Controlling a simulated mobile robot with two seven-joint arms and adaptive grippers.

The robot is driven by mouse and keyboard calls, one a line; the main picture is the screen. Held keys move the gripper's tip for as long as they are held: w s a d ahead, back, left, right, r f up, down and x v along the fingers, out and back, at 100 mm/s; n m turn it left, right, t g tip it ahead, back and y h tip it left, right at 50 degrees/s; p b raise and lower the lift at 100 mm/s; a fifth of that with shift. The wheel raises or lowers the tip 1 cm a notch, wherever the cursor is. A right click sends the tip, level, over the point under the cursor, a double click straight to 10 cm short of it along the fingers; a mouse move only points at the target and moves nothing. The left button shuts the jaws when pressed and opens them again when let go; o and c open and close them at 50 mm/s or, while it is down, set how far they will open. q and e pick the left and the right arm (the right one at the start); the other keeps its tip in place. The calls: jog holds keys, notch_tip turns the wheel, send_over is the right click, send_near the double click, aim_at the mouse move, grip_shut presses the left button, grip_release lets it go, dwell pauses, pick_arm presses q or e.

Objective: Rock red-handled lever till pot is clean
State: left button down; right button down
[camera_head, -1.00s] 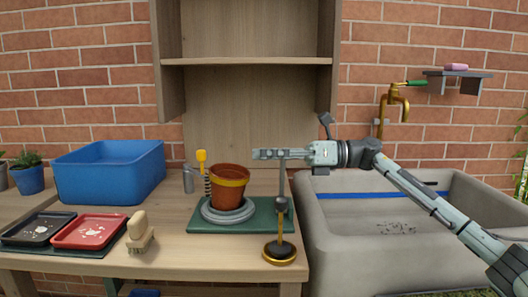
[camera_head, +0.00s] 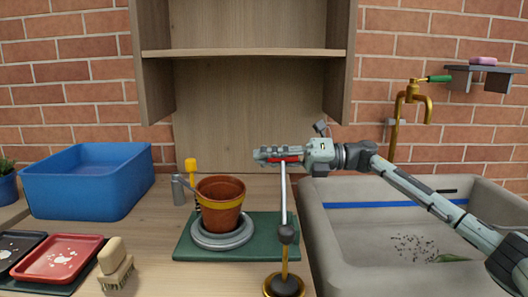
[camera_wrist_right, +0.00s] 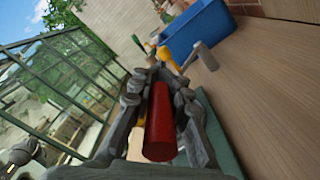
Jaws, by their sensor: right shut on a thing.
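The red handle of the lever (camera_head: 287,159) lies between the fingers of my right gripper (camera_head: 264,154), which is shut on it. It shows large between both fingers in the right wrist view (camera_wrist_right: 160,122). The lever's thin metal rod (camera_head: 284,195) runs down from the gripper to a dark joint (camera_head: 287,234) on a brass stand with a round base (camera_head: 284,285). The terracotta pot (camera_head: 220,203) stands upright on a grey ring-shaped base (camera_head: 222,240), left of the lever. A yellow-topped piece (camera_head: 191,165) shows behind the pot's left side. My left gripper is out of view.
A green mat (camera_head: 262,246) lies under the pot's base. A blue tub (camera_head: 85,185), a red tray (camera_head: 58,258) and a brush (camera_head: 115,263) are to the left. A grey sink (camera_head: 325,225) with a brass tap (camera_head: 410,97) is to the right.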

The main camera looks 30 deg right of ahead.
jog(key=shift+w+d+f+m, duration=0.1)
jog(key=shift+w+f+m, duration=0.2)
jog(key=shift+f, duration=0.1)
jog(key=shift+w+d+f+m, duration=0.1)
jog(key=shift+w+f+m, duration=0.05)
jog(key=shift+f+m, duration=0.2)
jog(key=shift+f, duration=0.15)
jog(key=c, duration=1.4)
grip_release()
jog(key=shift+r, duration=0.2)
notch_tip(320, 180, up, 10)
jog(key=shift+c, duration=0.2)
